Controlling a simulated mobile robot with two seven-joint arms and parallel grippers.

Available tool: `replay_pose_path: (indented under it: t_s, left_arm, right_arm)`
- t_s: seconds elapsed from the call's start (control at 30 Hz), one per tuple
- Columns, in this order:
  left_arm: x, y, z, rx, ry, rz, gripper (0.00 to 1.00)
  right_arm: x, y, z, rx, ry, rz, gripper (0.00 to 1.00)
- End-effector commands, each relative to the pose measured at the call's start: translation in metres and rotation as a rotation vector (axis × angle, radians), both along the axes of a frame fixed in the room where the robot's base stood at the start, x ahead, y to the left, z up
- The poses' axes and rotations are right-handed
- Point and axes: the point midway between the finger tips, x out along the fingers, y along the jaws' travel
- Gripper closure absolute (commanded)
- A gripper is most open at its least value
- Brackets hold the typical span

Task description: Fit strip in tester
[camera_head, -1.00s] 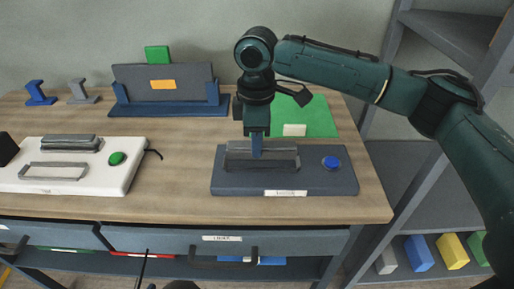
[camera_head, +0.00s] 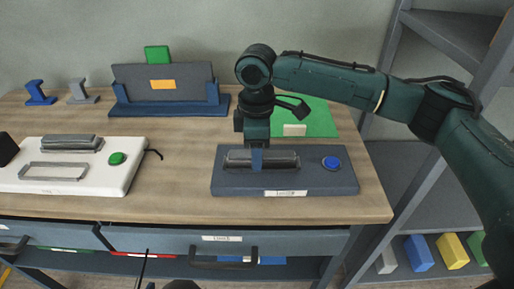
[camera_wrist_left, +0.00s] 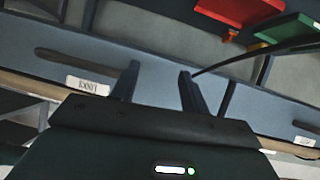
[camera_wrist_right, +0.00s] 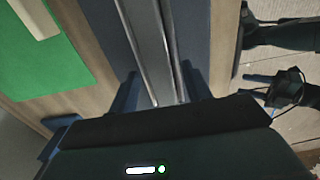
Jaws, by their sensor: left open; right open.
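The dark blue-grey tester (camera_head: 320,180) with a blue button (camera_head: 331,163) sits at the table's front right. Its long grey hinged bar (camera_head: 285,160) lies low over the slot. My right gripper (camera_head: 257,165) points down at this bar; its fingers are open on either side of it in the right wrist view (camera_wrist_right: 157,85). I cannot tell whether they touch it. A white tester (camera_head: 110,180) with a green button (camera_head: 117,158) stands at left, its bar (camera_head: 71,142) raised behind an open frame. My left gripper (camera_wrist_left: 157,82) is open and empty before the drawer fronts. I cannot make out a strip in either tester.
A blue rack (camera_head: 170,108) holding a grey panel stands at the back. Blue (camera_head: 40,93) and grey (camera_head: 82,91) stands are at back left. A green mat (camera_head: 318,120) lies behind the dark tester. Shelves with coloured blocks (camera_head: 452,251) are at right. Bare wood separates the testers.

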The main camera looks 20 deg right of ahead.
Motion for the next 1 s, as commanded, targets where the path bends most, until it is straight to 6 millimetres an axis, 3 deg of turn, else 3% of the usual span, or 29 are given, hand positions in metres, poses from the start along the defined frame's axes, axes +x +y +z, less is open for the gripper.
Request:
replay_pose_path:
  t_s: [0.17,0.5,0.7,1.0]
  left_arm:
    - [0.0,0.0,-0.002,-0.003,0.001,0.001,0.55]
    - [0.0,0.0,0.001,0.002,0.0,0.0,0.55]
    - [0.0,0.001,0.001,0.006,0.001,-0.002,0.55]
    - [-0.001,0.001,0.001,0.009,0.002,-0.004,0.55]
  right_arm:
    - [0.001,0.0,0.01,0.0,-0.003,0.0,0.52]
    - [0.001,0.001,0.08,0.001,-0.003,0.0,0.52]
    - [0.001,0.001,0.112,0.002,-0.002,-0.001,0.52]
    - [0.0,0.0,0.123,0.0,0.0,-0.001,0.52]
